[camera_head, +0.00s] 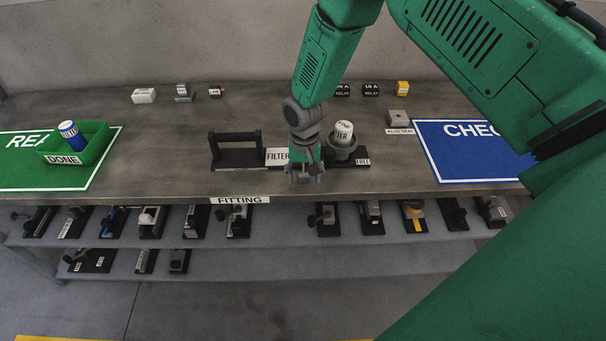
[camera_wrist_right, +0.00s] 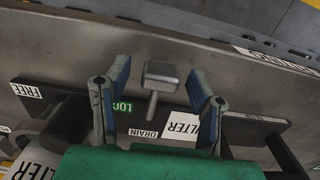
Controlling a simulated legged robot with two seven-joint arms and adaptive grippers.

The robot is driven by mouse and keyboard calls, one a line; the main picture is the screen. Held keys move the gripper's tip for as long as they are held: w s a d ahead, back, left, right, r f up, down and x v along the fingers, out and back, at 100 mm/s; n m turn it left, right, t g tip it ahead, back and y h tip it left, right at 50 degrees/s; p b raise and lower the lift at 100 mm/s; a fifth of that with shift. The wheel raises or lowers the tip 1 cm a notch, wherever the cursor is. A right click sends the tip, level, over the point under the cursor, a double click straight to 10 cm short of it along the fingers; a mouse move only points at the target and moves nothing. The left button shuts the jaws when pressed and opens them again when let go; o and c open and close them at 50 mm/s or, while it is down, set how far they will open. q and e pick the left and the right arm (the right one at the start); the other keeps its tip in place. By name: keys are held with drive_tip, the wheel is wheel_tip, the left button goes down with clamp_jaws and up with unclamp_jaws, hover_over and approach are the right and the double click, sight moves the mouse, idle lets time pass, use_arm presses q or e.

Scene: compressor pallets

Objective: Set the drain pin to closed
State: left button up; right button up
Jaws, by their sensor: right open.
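The drain pin (camera_wrist_right: 160,76) shows in the right wrist view as a grey block-shaped head on a thin stem, near the DRAIN label (camera_wrist_right: 143,133) and a partly hidden green label (camera_wrist_right: 122,107). My right gripper (camera_wrist_right: 158,88) is open, with one finger on each side of the pin, apart from it in the picture. In the head view my right gripper (camera_head: 305,174) points down at the front of the filter fitting, covering the pin there. Exact height over the pin cannot be told. My left gripper is not in view.
The fitting has a black handle (camera_head: 235,140), a FILTER plate (camera_head: 277,156) and a cup with a white filter (camera_head: 343,131). A FREE label (camera_wrist_right: 26,91) lies beside it. A green tray (camera_head: 90,150) stands left; a blue mat (camera_head: 465,155) lies right. Shelves below hold several parts.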

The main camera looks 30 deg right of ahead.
sight(303, 169)
drive_tip(key=shift+d, duration=0.15)
drive_tip(key=shift+c, duration=0.8)
drive_tip(key=shift+d, duration=0.1)
clamp_jaws()
drive_tip(key=shift+w, duration=0.4)
drive_tip(key=shift+w+d+f+b, duration=0.1)
drive_tip(key=shift+w+d+b, duration=0.2)
drive_tip(key=shift+w+b, duration=0.45)
drive_tip(key=shift+w+d, duration=0.1)
drive_tip(key=shift+w, duration=0.15)
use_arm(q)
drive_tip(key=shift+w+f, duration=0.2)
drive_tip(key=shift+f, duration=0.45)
use_arm(e)
drive_tip(key=shift+w, duration=0.1)
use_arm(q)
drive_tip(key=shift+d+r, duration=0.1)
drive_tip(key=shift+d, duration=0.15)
use_arm(e)
drive_tip(key=shift+d, duration=0.3)
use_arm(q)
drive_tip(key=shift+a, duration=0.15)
use_arm(e)
drive_tip(key=shift+a, duration=0.2)
